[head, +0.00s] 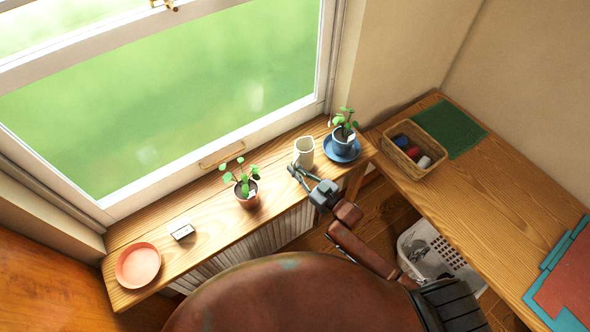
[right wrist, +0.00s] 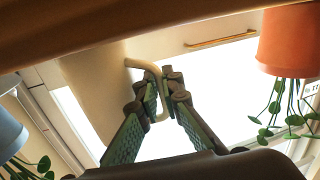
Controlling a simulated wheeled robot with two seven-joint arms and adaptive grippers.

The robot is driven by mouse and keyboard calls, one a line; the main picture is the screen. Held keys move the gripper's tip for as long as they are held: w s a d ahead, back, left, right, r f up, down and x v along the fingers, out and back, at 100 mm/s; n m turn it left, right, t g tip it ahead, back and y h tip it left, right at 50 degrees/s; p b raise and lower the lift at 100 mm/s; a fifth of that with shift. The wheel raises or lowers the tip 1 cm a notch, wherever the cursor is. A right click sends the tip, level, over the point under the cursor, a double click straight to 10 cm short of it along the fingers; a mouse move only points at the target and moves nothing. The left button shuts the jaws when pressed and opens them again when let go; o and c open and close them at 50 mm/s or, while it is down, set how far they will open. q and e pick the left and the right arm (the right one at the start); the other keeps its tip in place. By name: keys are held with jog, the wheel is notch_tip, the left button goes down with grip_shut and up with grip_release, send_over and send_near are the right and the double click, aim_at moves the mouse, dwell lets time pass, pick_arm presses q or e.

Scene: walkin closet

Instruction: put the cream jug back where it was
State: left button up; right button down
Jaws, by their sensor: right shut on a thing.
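The cream jug (head: 306,148) is upright at the window sill, between the two potted plants. My right gripper (head: 294,170) reaches in from the front and is shut on the jug's handle. In the right wrist view, which looks upside down, the fingers (right wrist: 160,82) close around the handle of the jug (right wrist: 95,85). The jug's base is hidden there by the wooden edge, so I cannot tell whether it rests on the sill or hangs just above it. My left gripper is not in view.
A basket (head: 415,160) sits on the right counter. Bare sill lies left of the terracotta pot.

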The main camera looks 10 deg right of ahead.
dwell(0.3)
jog(key=c, duration=2.6)
grip_release()
jog(key=shift+f, duration=0.25)
jog(key=o, duration=0.5)
jog(key=shift+s+d+r, duration=0.1)
jog(key=shift+s+r, duration=0.05)
jog(key=shift+r, duration=0.05)
jog(key=v, duration=1.1)
jog(key=shift+s+d+b, duration=0.2)
jog(key=shift+s+b, duration=0.2)
jog(key=shift+b, duration=0.05)
jog(key=shift+f, duration=0.1)
